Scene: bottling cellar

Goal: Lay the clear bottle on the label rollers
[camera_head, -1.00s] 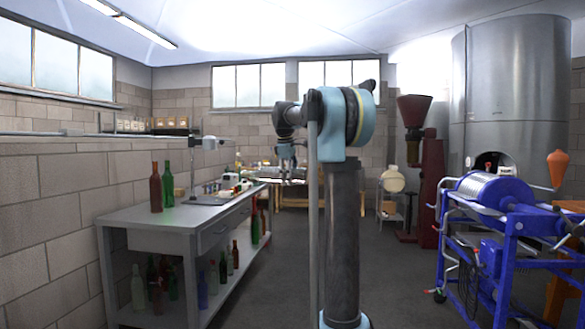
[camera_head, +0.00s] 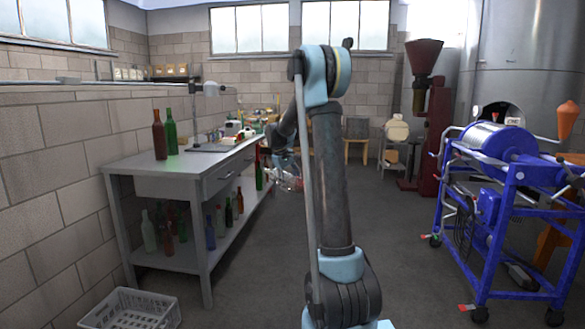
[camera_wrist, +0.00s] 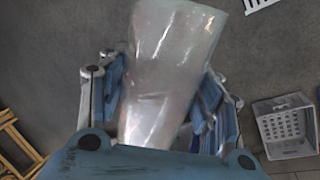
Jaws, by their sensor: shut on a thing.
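The clear bottle (camera_wrist: 170,65) is in my gripper (camera_wrist: 163,103), with a blue finger on each side of it in the wrist view. Its wide end points to the top of that view and its lower part is hidden by my wrist. In the head view the clear bottle (camera_head: 291,184) shows small and faint at my gripper (camera_head: 284,166), over the floor just right of the workbench's far end. I cannot make out the label rollers in either view.
A grey workbench (camera_head: 170,182) with red and green bottles (camera_head: 159,135) on top stands at left, more bottles on its shelf. A white crate (camera_head: 131,309) lies on the floor in front. A blue machine (camera_head: 497,140) stands at right. The floor between is clear.

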